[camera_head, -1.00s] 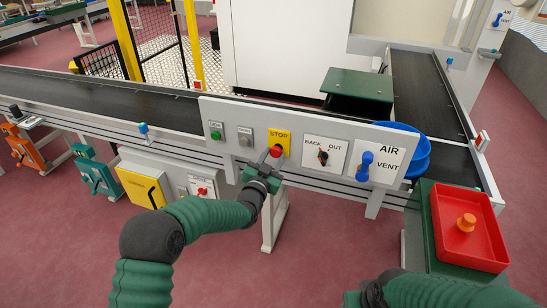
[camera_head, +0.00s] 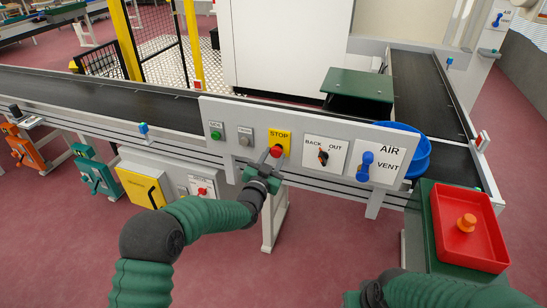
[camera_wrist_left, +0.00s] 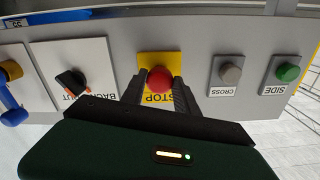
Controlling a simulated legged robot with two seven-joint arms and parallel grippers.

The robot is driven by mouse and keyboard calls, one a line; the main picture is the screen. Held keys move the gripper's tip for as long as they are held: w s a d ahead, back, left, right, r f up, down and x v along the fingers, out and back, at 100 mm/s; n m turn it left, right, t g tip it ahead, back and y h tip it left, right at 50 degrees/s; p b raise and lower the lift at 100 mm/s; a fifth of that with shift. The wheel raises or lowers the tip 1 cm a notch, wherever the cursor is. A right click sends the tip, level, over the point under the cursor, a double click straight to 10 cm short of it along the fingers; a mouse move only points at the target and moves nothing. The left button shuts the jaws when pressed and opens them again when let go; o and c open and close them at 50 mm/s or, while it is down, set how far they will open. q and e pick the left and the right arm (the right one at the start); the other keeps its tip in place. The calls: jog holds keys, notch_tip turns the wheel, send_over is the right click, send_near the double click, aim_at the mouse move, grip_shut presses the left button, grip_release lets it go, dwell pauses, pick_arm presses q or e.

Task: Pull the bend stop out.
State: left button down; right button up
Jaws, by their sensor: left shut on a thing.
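The stop is a red mushroom button (camera_head: 276,151) on a yellow plate marked STOP (camera_head: 280,136), on the grey panel along the conveyor. My left gripper (camera_head: 270,156) is at the button, its fingers one on each side of it. In the left wrist view the red button (camera_wrist_left: 160,79) sits between the two dark fingertips of the left gripper (camera_wrist_left: 160,88), which are shut on it. The plate lettering appears upside down there. My right arm shows at the lower right of the head view; its fingertips are not clearly visible.
On the panel are a green button (camera_head: 215,135), a grey button (camera_head: 245,140), a black BACK/OUT switch (camera_head: 323,157) and a blue AIR/VENT lever (camera_head: 365,165). A red tray (camera_head: 450,240) with an orange knobbed piece (camera_head: 466,223) stands at the right.

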pick_arm(q)
jog(key=shift+r, duration=0.2)
jog(key=shift+v, duration=0.8)
jog(key=c, duration=1.4)
grip_release()
jog(key=shift+f, duration=0.1)
jog(key=o, duration=0.5)
jog(key=shift+s, duration=0.15)
jog(key=p+v, duration=0.1)
jog(key=v, duration=1.5)
jog(key=shift+s, duration=0.3)
jog(key=shift+a, duration=0.15)
